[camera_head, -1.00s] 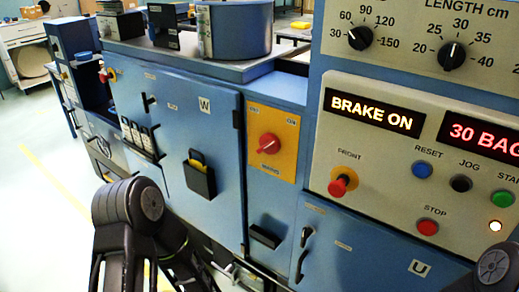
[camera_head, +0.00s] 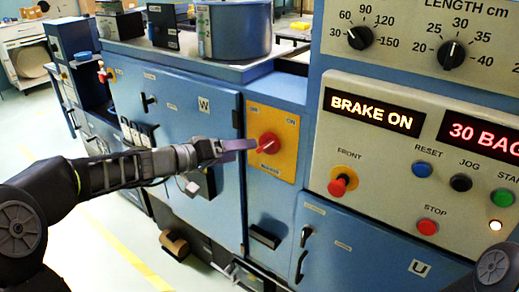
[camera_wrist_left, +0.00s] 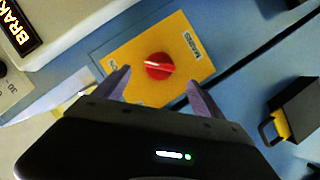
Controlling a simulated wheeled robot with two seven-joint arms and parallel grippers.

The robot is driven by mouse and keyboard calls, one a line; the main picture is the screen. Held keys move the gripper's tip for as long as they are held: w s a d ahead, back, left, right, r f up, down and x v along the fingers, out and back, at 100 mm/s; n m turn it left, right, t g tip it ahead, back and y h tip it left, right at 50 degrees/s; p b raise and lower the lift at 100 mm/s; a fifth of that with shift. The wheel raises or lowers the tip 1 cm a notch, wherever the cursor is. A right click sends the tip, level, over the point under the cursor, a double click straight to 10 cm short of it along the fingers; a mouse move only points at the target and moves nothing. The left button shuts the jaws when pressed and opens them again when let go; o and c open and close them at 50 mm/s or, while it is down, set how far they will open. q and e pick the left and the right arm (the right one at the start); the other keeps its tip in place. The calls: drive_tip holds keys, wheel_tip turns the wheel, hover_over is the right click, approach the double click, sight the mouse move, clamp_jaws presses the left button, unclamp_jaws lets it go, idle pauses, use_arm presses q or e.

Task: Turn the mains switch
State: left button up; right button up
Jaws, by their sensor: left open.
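The mains switch (camera_head: 268,143) is a red rotary knob on a yellow plate (camera_head: 286,166), on the blue cabinet front left of the control panel. My left gripper (camera_head: 248,147) reaches in from the left, its purple finger close to the knob. In the left wrist view, the knob (camera_wrist_left: 158,66) with its pale bar lies just beyond and between the two spread fingertips (camera_wrist_left: 158,84). The gripper is open and holds nothing. The fingers look apart from the knob; touching is hard to rule out. My right gripper is not in view.
The control panel (camera_head: 390,195) to the right carries a red FRONT knob (camera_head: 340,182), coloured buttons and a lit BRAKE ON display (camera_head: 371,112). A black holder (camera_head: 207,185) on the cabinet door is partly behind my left arm. A black handle (camera_head: 303,250) sits below right.

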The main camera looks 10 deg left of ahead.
sight(262, 149)
use_arm(q)
drive_tip(key=p+x, duration=0.1)
drive_tip(key=x, duration=0.7)
drive_tip(key=shift+p, duration=0.4)
drive_tip(key=shift+a, duration=0.1)
drive_tip(key=c, duration=1.4)
